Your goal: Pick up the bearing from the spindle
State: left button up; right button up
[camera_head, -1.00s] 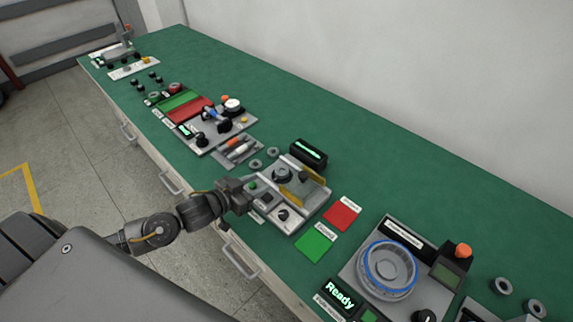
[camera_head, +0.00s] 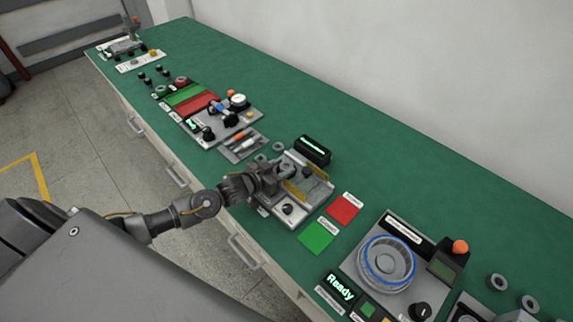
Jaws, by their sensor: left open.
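My left gripper (camera_head: 280,177) reaches in from the left over the spindle station (camera_head: 291,212), a grey plate with a yellow guard and a black knob. Its jaws are open and lie at the dark round bearing on the spindle. The gripper covers most of the bearing and spindle, so I cannot tell whether the fingers touch the bearing. My right gripper is not in view.
A black display box (camera_head: 313,149) stands behind the station. A red mat (camera_head: 344,207) and a green mat (camera_head: 318,236) lie to its right. A machine with a blue-ringed wheel (camera_head: 388,260) is at lower right. Loose rings (camera_head: 497,282) lie beyond it. The back strip is clear.

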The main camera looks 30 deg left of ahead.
pick_arm(q)
jog(key=shift+w+d+f, duration=0.1)
jog(key=shift+w+d, duration=0.05)
jog(key=shift+w, duration=0.15)
jog(key=shift+c, duration=0.2)
jog(key=c, duration=0.5)
jog(key=shift+c, duration=0.2)
jog(key=shift+r, duration=0.3)
notch_tip(320, 180, up, 2)
jog(key=shift+r, duration=0.1)
jog(key=s+a+r+b, duration=0.2)
jog(key=s+r, duration=0.8)
jog(key=s, duration=0.4)
